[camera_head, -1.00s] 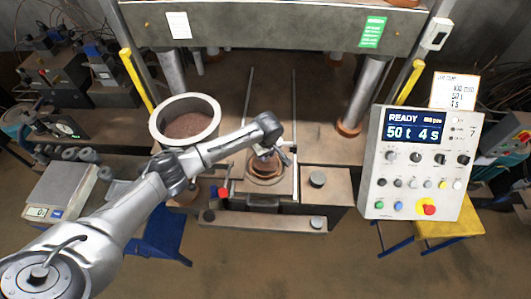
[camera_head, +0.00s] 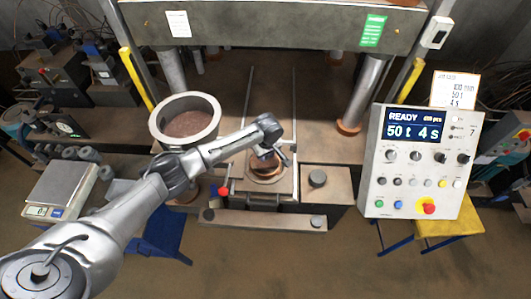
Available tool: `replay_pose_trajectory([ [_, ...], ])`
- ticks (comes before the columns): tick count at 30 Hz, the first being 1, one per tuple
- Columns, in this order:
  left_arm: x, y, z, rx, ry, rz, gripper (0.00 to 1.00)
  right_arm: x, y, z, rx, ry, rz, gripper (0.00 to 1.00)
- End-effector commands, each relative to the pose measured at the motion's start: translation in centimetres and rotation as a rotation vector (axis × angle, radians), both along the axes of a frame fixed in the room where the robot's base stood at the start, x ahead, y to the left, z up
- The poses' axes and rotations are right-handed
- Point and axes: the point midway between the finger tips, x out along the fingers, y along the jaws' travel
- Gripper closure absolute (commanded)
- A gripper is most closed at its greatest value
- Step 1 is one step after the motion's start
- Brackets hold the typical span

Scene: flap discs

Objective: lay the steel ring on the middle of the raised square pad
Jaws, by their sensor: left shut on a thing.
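My left gripper (camera_head: 272,154) reaches in from the left over the front of the press and points down. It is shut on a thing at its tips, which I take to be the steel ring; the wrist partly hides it. Just below is a round, copper-brown ringed form (camera_head: 265,172), in the middle of the raised square pad (camera_head: 285,186). I cannot tell whether the held ring touches what lies below it. My right gripper is not in view.
A wide round pot (camera_head: 158,128) with brown grains stands left of the pad, close to my forearm. A control panel (camera_head: 408,167) reads READY, 50 t, 4 s. A scale (camera_head: 62,187) is at the left. The press beam (camera_head: 270,25) spans above.

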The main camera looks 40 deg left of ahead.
Motion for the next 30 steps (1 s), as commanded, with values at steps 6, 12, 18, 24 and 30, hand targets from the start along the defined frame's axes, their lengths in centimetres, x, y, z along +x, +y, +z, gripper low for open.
replay_pose_trajectory([
  [6,-0.01,-0.01,-0.26,0.000,0.000,0.000,0.94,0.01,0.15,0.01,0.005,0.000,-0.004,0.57],
  [12,-0.01,0.00,-0.38,0.000,0.000,0.000,0.94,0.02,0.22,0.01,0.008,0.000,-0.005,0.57],
  [18,-0.04,-0.01,-0.42,0.000,0.000,0.000,0.71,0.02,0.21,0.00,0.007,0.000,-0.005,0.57],
  [24,-0.03,-0.02,-0.41,0.000,0.000,0.000,0.52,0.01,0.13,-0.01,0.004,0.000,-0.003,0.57],
  [30,-0.01,-0.01,-0.38,0.000,0.000,0.000,0.42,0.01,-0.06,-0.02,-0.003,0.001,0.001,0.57],
])
